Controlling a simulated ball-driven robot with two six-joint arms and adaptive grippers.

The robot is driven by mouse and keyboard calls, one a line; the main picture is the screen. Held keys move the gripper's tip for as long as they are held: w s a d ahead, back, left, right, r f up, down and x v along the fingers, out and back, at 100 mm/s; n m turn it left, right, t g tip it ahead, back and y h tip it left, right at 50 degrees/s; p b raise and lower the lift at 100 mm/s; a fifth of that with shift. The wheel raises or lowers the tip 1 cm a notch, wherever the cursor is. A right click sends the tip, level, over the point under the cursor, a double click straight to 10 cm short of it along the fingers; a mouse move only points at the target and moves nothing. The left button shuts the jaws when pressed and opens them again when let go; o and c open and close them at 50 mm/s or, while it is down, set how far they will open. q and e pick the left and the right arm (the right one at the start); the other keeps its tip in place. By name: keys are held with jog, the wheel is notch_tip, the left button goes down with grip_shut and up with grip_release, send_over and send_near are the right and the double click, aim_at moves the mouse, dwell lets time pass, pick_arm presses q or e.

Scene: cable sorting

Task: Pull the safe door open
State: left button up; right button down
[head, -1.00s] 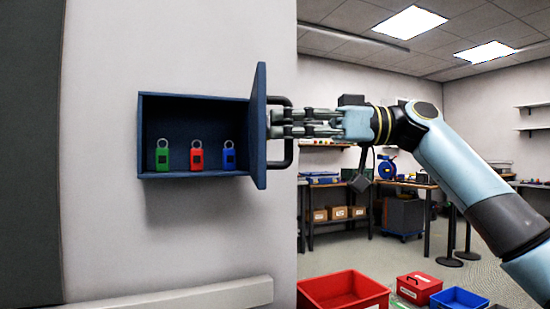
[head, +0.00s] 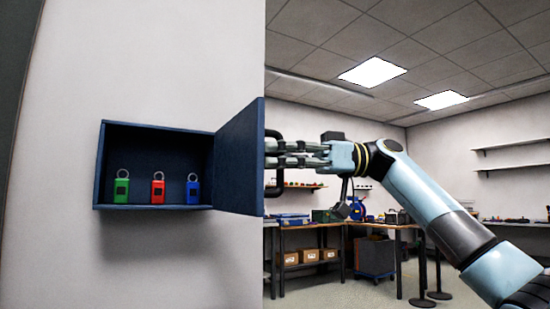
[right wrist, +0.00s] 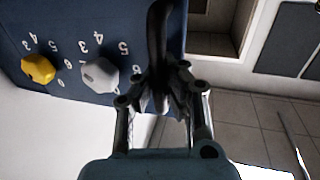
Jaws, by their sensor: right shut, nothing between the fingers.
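The blue safe (head: 160,124) on the wall stands open in the head view. Its door (head: 238,158) is swung out to the right, showing its inner face. The black door handle (head: 276,189) is partly hidden behind my right gripper (head: 272,154). In the right wrist view, the handle (right wrist: 157,38) comes down to the fingertips of my right gripper (right wrist: 160,88). The fingers are shut with nothing gripped; whether they touch the handle I cannot tell. The door's front has a yellow knob (right wrist: 38,68) and a grey knob (right wrist: 100,75). My left gripper is out of view.
Green (head: 121,190), red (head: 158,191) and blue (head: 193,192) padlocks stand inside the safe. Work tables (head: 330,224) with boxes stand farther back on the right. The space in front of the safe opening looks clear.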

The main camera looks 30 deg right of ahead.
jog(key=c, duration=1.7)
grip_release()
jog(key=shift+s+d+f, duration=0.1)
jog(key=shift+s, duration=0.05)
jog(key=o, duration=0.4)
jog(key=shift+c, duration=0.2)
jog(key=v, duration=1.2)
